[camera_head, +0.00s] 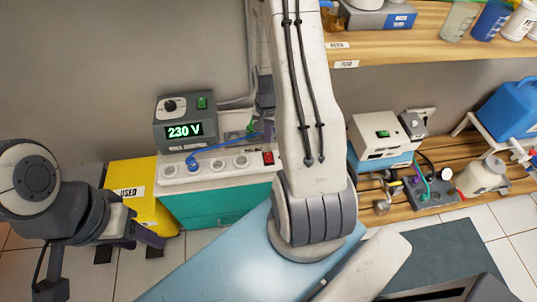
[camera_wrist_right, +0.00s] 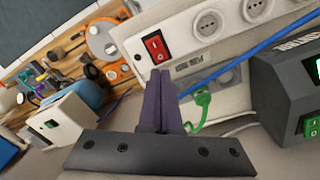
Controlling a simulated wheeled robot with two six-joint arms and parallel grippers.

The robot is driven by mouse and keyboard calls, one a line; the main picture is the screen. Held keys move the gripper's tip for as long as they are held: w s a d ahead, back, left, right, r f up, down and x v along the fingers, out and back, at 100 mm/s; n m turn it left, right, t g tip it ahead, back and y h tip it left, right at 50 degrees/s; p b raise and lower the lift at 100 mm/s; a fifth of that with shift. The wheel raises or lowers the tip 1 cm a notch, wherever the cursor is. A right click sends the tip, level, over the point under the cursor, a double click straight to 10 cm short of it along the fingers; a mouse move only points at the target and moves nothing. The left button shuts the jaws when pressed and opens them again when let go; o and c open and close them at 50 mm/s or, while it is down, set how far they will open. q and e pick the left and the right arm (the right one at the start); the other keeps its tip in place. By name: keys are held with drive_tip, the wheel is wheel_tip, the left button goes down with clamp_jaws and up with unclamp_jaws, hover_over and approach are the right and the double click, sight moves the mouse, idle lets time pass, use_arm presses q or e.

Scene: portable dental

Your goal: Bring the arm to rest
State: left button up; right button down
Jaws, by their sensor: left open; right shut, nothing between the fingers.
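My right arm (camera_head: 305,120) crosses the middle of the head view, raised in front of the bench. In the right wrist view my right gripper (camera_wrist_right: 160,100) has its dark purple fingers pressed together with nothing between them. The fingertips point toward the white socket strip (camera_wrist_right: 210,40), below its red switch (camera_wrist_right: 156,46); whether they touch it I cannot tell. A green plug (camera_wrist_right: 202,100) is just right of the fingers. My left gripper (camera_head: 128,243) is open and empty at the lower left of the head view, in front of the yellow bin (camera_head: 145,190).
A grey voltage unit (camera_head: 185,120) reading 230 V stands behind the socket strip (camera_head: 215,165), with a blue cable plugged in. A wooden bench (camera_head: 440,205) with devices and bottles is at right. A wooden shelf (camera_head: 430,45) is above it. Tiled floor shows at lower left.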

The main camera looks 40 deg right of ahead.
idle(0.3)
drive_tip(key=a+r+n, duration=0.5)
drive_tip(key=a+r, duration=0.2)
drive_tip(key=a, duration=0.3)
drive_tip(key=a+r+n, duration=0.5)
drive_tip(key=a+r, duration=0.2)
drive_tip(key=a, duration=0.4)
drive_tip(key=s+a+r+n+y, duration=0.1)
drive_tip(key=s+a+r+n, duration=0.35)
drive_tip(key=s, duration=0.35)
drive_tip(key=s+a+r+n, duration=0.4)
drive_tip(key=s+a+n, duration=0.2)
drive_tip(key=s, duration=0.3)
wheel_tip(320, 180, up, 19)
drive_tip(key=p, duration=1.9)
drive_tip(key=shift+w+d+r+m+p, duration=0.15)
drive_tip(key=shift+w+d+m+p, duration=0.15)
drive_tip(key=shift+w+m, duration=0.15)
